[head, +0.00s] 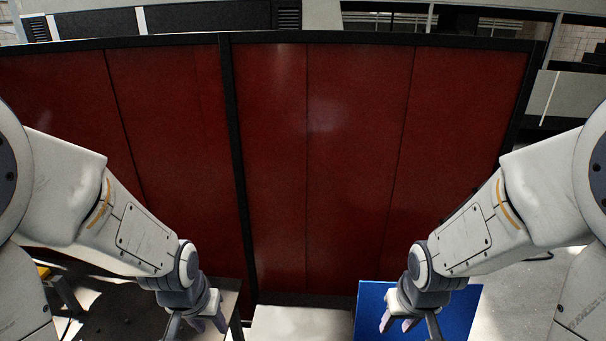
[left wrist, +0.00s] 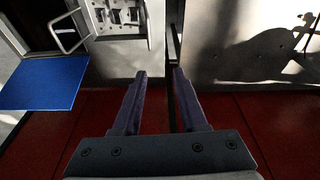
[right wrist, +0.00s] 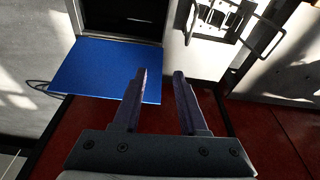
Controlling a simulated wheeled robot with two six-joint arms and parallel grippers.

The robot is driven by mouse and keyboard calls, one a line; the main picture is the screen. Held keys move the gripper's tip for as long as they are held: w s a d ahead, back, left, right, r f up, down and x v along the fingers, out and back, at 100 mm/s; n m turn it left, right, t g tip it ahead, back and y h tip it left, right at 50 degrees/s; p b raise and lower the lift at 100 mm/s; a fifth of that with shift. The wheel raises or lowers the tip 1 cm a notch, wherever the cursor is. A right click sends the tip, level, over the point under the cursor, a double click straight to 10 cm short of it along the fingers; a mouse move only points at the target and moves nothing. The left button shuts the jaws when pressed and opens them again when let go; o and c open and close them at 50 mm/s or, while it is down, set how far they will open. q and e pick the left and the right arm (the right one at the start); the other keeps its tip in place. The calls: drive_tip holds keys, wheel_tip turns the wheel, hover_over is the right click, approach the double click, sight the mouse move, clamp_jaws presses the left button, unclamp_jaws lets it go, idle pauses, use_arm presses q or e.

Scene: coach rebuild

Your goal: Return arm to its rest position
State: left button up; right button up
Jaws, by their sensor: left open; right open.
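My left arm comes in from the left in the head view, and its gripper (head: 198,328) hangs low, in front of the red panelled wall. Its two fingers stand apart and empty in the left wrist view (left wrist: 158,76). My right arm mirrors it from the right. The right gripper (head: 409,325) hangs low over a flat blue panel (head: 462,306) in the head view. In the right wrist view its fingers (right wrist: 160,73) are apart with nothing between them. The lower ends of both grippers are partly cut off in the head view.
A red panelled wall (head: 330,160) with dark frame strips fills the middle. The blue panel shows left of the fingers in the left wrist view (left wrist: 44,82) and the right wrist view (right wrist: 105,70). A metal loop handle (right wrist: 262,38) stands at upper right. A pale surface (head: 302,325) lies between the grippers.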

use_arm(q)
drive_tip(key=s+d+f+m+g+b, duration=0.1)
drive_tip(key=s+d+f+m+b, duration=0.2)
drive_tip(key=s+d+b, duration=0.3)
drive_tip(key=s+d+f+m+g+b, duration=0.1)
drive_tip(key=s+d+f+m+b, duration=0.3)
drive_tip(key=s+d+b, duration=0.3)
drive_tip(key=shift+s+f+g+h+b, duration=0.45)
drive_tip(key=shift+s+b, duration=0.35)
drive_tip(key=shift+b, duration=0.25)
use_arm(e)
drive_tip(key=s+a+f+n+g, duration=0.1)
drive_tip(key=s+a+f+n, duration=0.2)
drive_tip(key=s+a, duration=0.3)
drive_tip(key=s+a+f+n+g+y, duration=0.1)
drive_tip(key=s+a+f+n, duration=0.3)
drive_tip(key=s+a, duration=0.3)
drive_tip(key=shift+s+a+f+g, duration=0.15)
drive_tip(key=shift+s+f+g, duration=0.3)
drive_tip(key=shift+s, duration=0.35)
drive_tip(key=shift+a, duration=0.15)
